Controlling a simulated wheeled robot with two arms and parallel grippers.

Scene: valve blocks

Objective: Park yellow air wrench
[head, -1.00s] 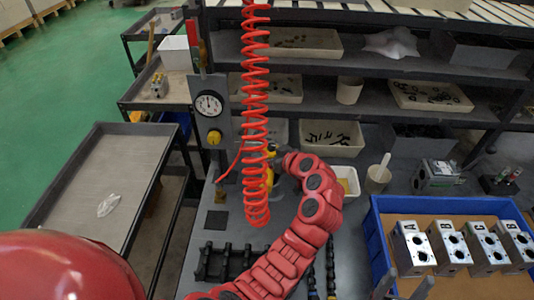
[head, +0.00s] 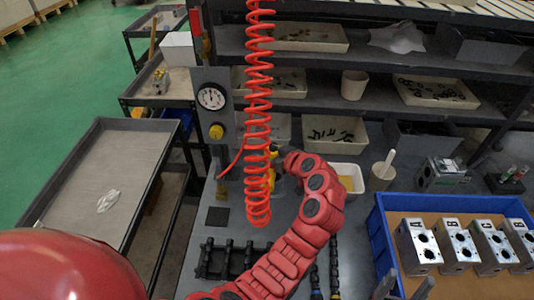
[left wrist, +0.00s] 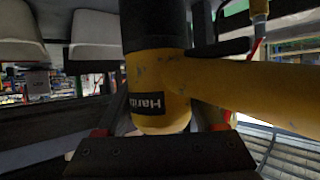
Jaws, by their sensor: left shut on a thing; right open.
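The yellow air wrench (left wrist: 215,85), with a black upper part and a dark label, fills the middle of the left wrist view. My left gripper (left wrist: 160,128) is shut on its yellow body. In the head view only a little of the wrench (head: 273,156) shows, between the red coiled hose and my left arm. That arm hides the left gripper there. My right gripper (head: 404,288) is open and empty at the bottom edge, in front of the blue crate.
The red coiled hose (head: 258,110) hangs before a panel with a pressure gauge (head: 211,97). A black rack (head: 228,262) lies on the bench. The blue crate (head: 377,235) holds lettered metal valve blocks (head: 418,246). Shelves with bins stand behind; a grey cart (head: 85,185) stands left.

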